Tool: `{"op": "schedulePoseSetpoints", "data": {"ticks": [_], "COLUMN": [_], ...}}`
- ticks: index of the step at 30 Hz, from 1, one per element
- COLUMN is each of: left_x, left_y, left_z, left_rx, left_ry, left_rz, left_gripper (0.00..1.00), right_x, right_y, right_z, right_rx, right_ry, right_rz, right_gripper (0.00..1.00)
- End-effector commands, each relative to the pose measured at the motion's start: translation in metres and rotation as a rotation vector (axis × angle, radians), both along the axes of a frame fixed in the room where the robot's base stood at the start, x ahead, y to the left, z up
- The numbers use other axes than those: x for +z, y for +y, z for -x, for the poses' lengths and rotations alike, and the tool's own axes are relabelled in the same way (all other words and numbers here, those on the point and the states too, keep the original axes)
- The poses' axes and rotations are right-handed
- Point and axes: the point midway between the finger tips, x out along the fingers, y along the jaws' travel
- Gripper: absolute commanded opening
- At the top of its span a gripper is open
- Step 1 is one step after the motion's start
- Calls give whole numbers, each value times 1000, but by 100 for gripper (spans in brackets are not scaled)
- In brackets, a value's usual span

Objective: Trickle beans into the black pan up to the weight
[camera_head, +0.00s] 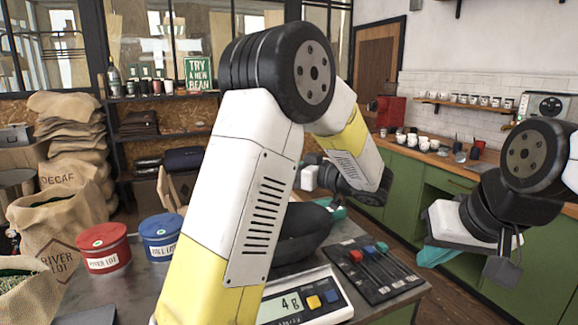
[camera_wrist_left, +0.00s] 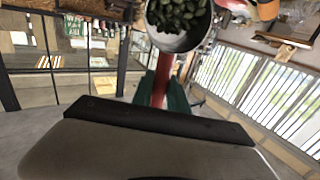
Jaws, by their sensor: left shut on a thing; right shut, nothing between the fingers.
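The black pan (camera_head: 303,238) sits on the scale (camera_head: 335,300), partly hidden behind my left arm. The scale display (camera_head: 290,305) reads 4 g. My left gripper is mostly hidden in the head view, with a bit of teal finger (camera_head: 338,209) showing at the pan's far right edge. In the left wrist view my left gripper (camera_wrist_left: 172,98) is shut on the red handle of a scoop (camera_wrist_left: 160,80). The scoop's round bowl holds dark green beans (camera_wrist_left: 178,14). My right gripper (camera_head: 440,256) is shut and empty, out to the right.
A red tin (camera_head: 103,250) and a blue tin (camera_head: 161,240) stand on the left of the table. Open bean sacks (camera_head: 58,215) stand at far left. A black panel with coloured knobs (camera_head: 372,270) lies right of the scale. A green counter (camera_head: 420,170) runs behind.

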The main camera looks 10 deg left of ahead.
Motion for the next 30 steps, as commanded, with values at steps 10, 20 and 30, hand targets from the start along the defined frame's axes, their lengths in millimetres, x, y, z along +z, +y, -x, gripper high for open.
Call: {"op": "schedulePoseSetpoints", "data": {"ticks": [10,20,30], "left_x": [4,0,0], "left_y": [0,0,0], "left_z": [0,0,0], "left_rx": [0,0,0], "left_ry": [-4,-1,-2], "left_rz": [-2,-3,-2], "left_gripper": [0,0,0], "right_x": [0,0,0], "right_y": [0,0,0], "right_z": [0,0,0], "right_rx": [0,0,0], "right_ry": [0,0,0], "right_rz": [0,0,0], "right_gripper": [0,0,0]}}
